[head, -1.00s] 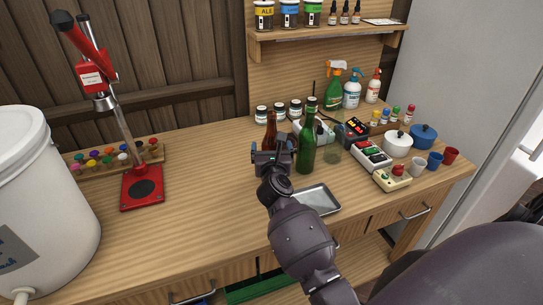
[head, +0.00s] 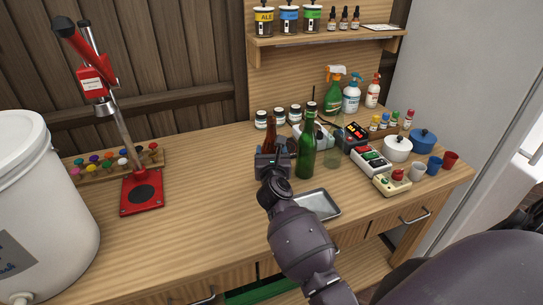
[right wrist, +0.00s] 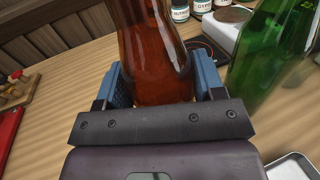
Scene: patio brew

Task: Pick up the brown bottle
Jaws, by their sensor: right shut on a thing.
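The brown bottle (head: 270,132) stands upright on the wooden bench, its lower part hidden behind my right gripper in the head view. In the right wrist view the brown bottle (right wrist: 152,50) fills the space between the two blue finger pads. My right gripper (head: 273,155) is shut on it; the jaws also show in the right wrist view (right wrist: 163,85). I cannot tell whether the bottle's base touches the bench. My left gripper is not in view.
A green bottle (head: 306,150) stands close to the right of the brown bottle. A metal tray (head: 318,205) lies in front of it. Behind are several small jars (head: 279,116). A red capper (head: 142,190) stands left, with clear bench (head: 205,180) between.

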